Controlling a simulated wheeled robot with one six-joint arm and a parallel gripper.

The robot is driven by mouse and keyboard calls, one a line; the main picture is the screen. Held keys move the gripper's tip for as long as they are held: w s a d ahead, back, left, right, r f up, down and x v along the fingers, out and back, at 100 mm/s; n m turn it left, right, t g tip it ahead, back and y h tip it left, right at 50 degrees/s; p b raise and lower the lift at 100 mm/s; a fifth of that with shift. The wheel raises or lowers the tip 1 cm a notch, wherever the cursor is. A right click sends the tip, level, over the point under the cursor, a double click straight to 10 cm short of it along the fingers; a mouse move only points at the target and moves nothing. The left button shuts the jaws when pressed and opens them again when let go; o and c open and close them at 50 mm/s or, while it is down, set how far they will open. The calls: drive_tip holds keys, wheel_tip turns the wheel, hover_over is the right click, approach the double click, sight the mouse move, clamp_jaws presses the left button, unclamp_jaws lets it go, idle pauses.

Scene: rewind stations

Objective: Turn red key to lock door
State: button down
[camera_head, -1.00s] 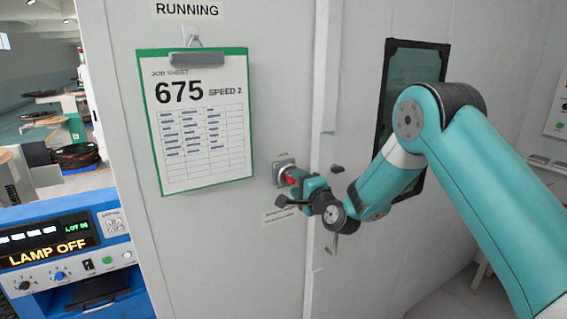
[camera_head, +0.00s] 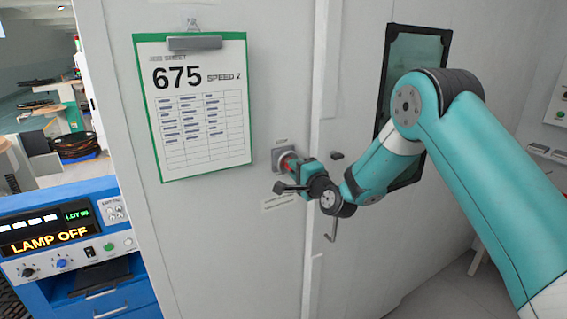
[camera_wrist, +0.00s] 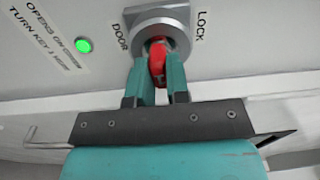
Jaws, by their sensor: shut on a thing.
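The red key (camera_wrist: 158,62) sits in a round metal lock on a square plate (camera_wrist: 152,18), with the words DOOR and LOCK on either side in the wrist view. My gripper (camera_wrist: 158,75) is shut on the key, a teal finger on each side of it. In the head view, my gripper (camera_head: 296,172) reaches the lock plate (camera_head: 284,157) on the pale grey cabinet wall, left of the door seam. Only a little red of the key shows there. The key's exact angle is hard to tell because the fingers cover part of it.
A green light (camera_wrist: 84,45) glows beside the lock, near a label about turning the key. A job sheet clipboard (camera_head: 193,110) hangs left of the lock. A dark window (camera_head: 412,75) is in the door, and a blue control console (camera_head: 70,250) reading LAMP OFF stands at lower left.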

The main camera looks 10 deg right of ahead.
drive_tip(key=shift+f+n+b, duration=0.2)
drive_tip(key=shift+n+b, duration=2.1)
drive_tip(key=shift+b, duration=0.4)
drive_tip(key=shift+r+n+b, duration=0.1)
drive_tip(key=shift+n+b, duration=0.7)
drive_tip(key=shift+b, duration=0.05)
drive_tip(key=shift+n+b, duration=0.3)
drive_tip(key=shift+b, duration=0.25)
drive_tip(key=shift+d+n+b, duration=0.1)
drive_tip(key=shift+n+b, duration=1.2)
drive_tip(key=shift+b, duration=0.35)
drive_tip(key=shift+n+b, duration=1.7)
drive_tip(key=shift+b, duration=0.3)
